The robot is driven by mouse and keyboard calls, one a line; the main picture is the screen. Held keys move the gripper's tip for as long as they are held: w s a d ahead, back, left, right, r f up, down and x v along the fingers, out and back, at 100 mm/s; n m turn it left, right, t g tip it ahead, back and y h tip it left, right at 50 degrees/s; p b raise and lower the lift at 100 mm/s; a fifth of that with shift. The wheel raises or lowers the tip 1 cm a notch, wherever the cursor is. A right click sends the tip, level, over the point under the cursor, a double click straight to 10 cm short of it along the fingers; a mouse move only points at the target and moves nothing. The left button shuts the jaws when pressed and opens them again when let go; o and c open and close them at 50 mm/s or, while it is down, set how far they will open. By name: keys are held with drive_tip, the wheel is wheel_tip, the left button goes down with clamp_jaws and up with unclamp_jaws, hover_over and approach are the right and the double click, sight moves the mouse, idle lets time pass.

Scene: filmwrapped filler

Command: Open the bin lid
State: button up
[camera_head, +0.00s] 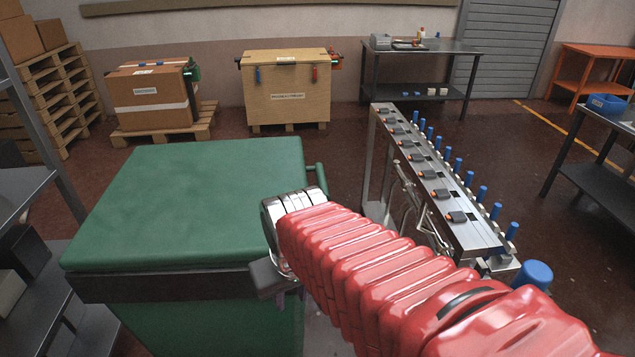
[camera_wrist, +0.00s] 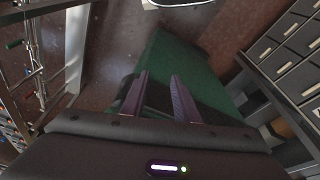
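The bin's green lid (camera_head: 195,205) lies flat and shut over the green bin body (camera_head: 215,325) in the head view. A green handle bar (camera_head: 320,176) sticks out at the lid's far right edge. My gripper (camera_wrist: 159,76) is open, its two fingers apart with nothing seen held between them. The bin's green surface (camera_wrist: 200,75) shows beyond the fingers in the wrist view. In the head view my red arm reaches to the bin's right side, and the dark gripper body is beside the near right corner. The fingertips are hidden there, so contact cannot be told.
A long metal rack with blue-capped parts (camera_head: 445,185) stands right of the bin. Metal shelving (camera_head: 30,190) stands close on the left. A wooden crate (camera_head: 287,90) and a wrapped carton (camera_head: 150,98) stand behind. Open floor lies between them and the bin.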

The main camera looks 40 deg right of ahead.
sight(317, 175)
drive_tip(key=w+d+f+n+t+h, duration=0.1)
drive_tip(key=w+d+f+t+h, duration=0.1)
drive_tip(key=d+f, duration=1.05)
drive_tip(key=w+d+f+n+t+h, duration=0.25)
drive_tip(key=d+f, duration=0.65)
drive_tip(key=d, duration=0.6)
drive_tip(key=w+a+r+n+t, duration=0.1)
drive_tip(key=w+r+n+t, duration=0.2)
drive_tip(key=r+t, duration=0.3)
drive_tip(key=w+a+r+n+t, duration=0.1)
drive_tip(key=w+r+n+t, duration=0.3)
drive_tip(key=r, duration=0.7)
drive_tip(key=n+t, duration=0.1)
drive_tip(key=t, duration=0.1)
drive_tip(key=shift+w+r+t, duration=0.15)
drive_tip(key=shift+r+t, duration=0.1)
drive_tip(key=shift+t, duration=0.1)
drive_tip(key=shift+w, duration=0.1)
drive_tip(key=x, duration=1.3)
drive_tip(key=shift+w+d, duration=0.1)
drive_tip(key=shift+w, duration=0.25)
drive_tip(key=shift+c, duration=0.3)
